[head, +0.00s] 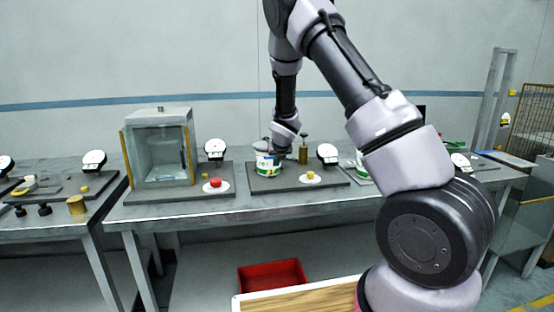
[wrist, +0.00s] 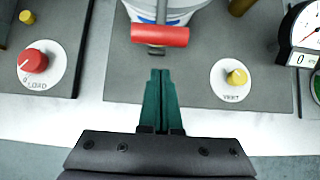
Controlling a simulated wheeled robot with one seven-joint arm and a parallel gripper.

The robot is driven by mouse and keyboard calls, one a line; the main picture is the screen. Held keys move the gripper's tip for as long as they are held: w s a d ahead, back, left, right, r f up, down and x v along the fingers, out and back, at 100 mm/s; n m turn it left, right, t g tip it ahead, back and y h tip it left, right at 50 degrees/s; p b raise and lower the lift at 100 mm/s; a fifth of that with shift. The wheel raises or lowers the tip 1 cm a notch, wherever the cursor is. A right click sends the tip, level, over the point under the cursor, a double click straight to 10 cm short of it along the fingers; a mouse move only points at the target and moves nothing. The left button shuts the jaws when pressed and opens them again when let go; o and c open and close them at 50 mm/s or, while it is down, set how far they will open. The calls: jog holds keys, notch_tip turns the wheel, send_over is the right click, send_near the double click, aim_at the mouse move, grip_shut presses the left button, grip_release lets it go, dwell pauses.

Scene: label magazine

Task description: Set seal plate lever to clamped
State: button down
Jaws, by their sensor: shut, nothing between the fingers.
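A red cylindrical handle (wrist: 160,35), which looks like the seal plate lever's grip, lies crosswise at the top middle of the wrist view. It is in front of a white container (wrist: 190,6) that is cut off by the frame's top edge. My gripper (wrist: 160,72) has its green fingers together, with nothing between them. The fingertips point at the handle, with a small gap in the picture. In the head view the container (head: 268,165) stands on the middle station's dark plate (head: 262,184); my fingers and the handle cannot be made out there.
A yellow VENT knob (wrist: 237,77) is right of my fingers, with a gauge (wrist: 306,28) beyond it. A red LOAD knob (wrist: 35,60) is at left. A glass-fronted cabinet (head: 158,150) stands left of the station. A red bin (head: 272,275) is below the bench.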

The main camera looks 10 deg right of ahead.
jog(key=s+d+r+m, duration=0.4)
jog(key=s+r+m, duration=0.55)
jog(key=r, duration=0.25)
jog(key=s+d+r+m, duration=0.4)
jog(key=s+r+m, duration=0.5)
jog(key=r+m, duration=0.15)
jog(key=s+a+r+m+y, duration=0.1)
jog(key=s+r+m, duration=0.2)
jog(key=s+m, duration=0.7)
jog(key=s+a+r+m+g+y, duration=0.1)
jog(key=s+r+m, duration=0.3)
jog(key=s+m, duration=0.6)
jog(key=s, duration=0.3)
jog(key=shift+s+a+r, duration=0.2)
jog(key=shift+s+a, duration=0.1)
jog(key=shift+a, duration=0.05)
